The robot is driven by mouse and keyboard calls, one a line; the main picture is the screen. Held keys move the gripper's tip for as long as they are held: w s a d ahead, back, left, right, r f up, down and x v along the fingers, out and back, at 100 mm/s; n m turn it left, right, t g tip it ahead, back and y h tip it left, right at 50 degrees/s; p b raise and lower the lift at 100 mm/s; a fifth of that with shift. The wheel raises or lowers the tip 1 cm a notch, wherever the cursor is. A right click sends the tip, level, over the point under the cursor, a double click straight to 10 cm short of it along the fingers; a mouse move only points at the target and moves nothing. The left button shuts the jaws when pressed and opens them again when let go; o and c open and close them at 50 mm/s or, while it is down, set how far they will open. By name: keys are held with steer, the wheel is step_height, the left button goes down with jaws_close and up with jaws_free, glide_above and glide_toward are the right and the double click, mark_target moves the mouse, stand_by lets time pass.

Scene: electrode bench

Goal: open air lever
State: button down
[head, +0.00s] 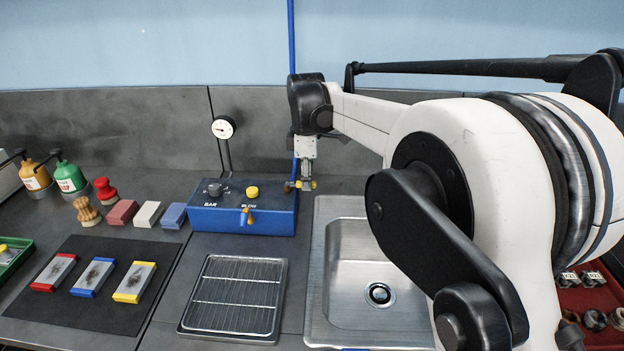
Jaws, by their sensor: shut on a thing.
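A blue air box (230,218) stands against the back of the bench, with "BAR" and "BLOW" lettering, a grey knob and a yellow knob (252,192) on top. A brass fitting with a small yellow end, seemingly the air lever (289,187), is at the box's right end, below the blue air line. My gripper (302,184) points down there, shut on the lever. The fingers hide part of it, and its exact angle is hard to tell.
A pressure gauge (223,127) stands behind the box. A wire drain rack (234,297) lies in front of it, and a steel sink (360,250) is to the right. Coloured blocks (147,214) sit to the left, near a black mat (75,325). My arm covers much of the right side.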

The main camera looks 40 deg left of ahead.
steer(key=c, duration=1.7)
jaws_free()
step_height(320, 180, up, 12)
